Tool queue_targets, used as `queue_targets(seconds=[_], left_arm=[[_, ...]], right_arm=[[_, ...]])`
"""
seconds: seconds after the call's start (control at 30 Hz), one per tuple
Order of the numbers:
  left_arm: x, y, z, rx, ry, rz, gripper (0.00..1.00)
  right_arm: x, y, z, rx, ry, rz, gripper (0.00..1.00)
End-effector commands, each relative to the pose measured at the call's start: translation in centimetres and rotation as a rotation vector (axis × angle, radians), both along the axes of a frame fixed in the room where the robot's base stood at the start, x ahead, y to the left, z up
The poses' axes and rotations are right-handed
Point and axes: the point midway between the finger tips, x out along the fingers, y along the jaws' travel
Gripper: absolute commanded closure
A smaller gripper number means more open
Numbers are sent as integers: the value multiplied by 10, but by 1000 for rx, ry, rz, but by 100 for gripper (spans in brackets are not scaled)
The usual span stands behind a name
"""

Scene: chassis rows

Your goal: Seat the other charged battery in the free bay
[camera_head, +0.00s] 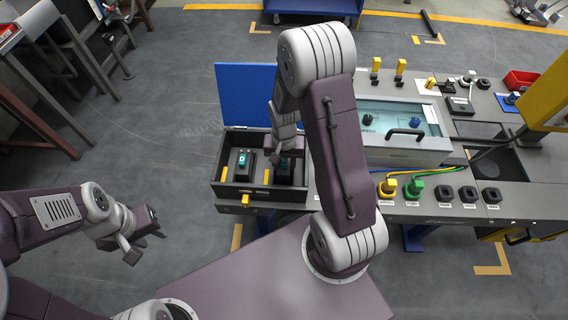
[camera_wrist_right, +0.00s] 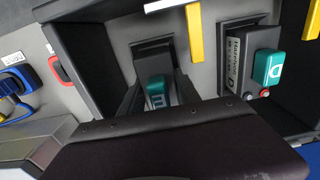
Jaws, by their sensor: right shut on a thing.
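An open dark box (camera_head: 234,196) with a raised blue lid (camera_head: 246,95) holds two bays side by side. A battery with a teal top marked D (camera_head: 242,160) stands in the left bay; it is at the right in the wrist view (camera_wrist_right: 268,66). My right gripper (camera_head: 285,160) reaches down over the other bay. Its jaws are shut on a second teal-topped battery (camera_wrist_right: 154,92), which is at or in that bay's opening. How deep it sits is hidden by the gripper. My left gripper (camera_head: 150,222) is away from the box, its jaw gap unclear.
Yellow bars (camera_head: 225,172) stand beside the bays, and a yellow latch (camera_head: 245,199) is on the box front. To the right are a glass-topped case (camera_head: 402,122), yellow and green plugs (camera_head: 414,188) with cables, and a red bin (camera_head: 520,80). Floor left of the box is clear.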

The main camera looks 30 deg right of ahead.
Motion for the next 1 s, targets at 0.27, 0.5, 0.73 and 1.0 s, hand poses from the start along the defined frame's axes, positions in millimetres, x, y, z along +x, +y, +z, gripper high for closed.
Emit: queue_targets(seconds=[0.27,0.5,0.73,1.0], left_arm=[[0,0,-6,0,0,0,64],[0,0,-11,0,0,0,64],[0,0,-12,0,0,0,64],[0,0,-13,0,0,0,64]], right_arm=[[0,0,-9,-1,-1,0,100],[-2,1,-17,1,4,-1,100],[-3,1,-19,2,8,-2,100],[-3,1,-20,2,9,-2,36]])
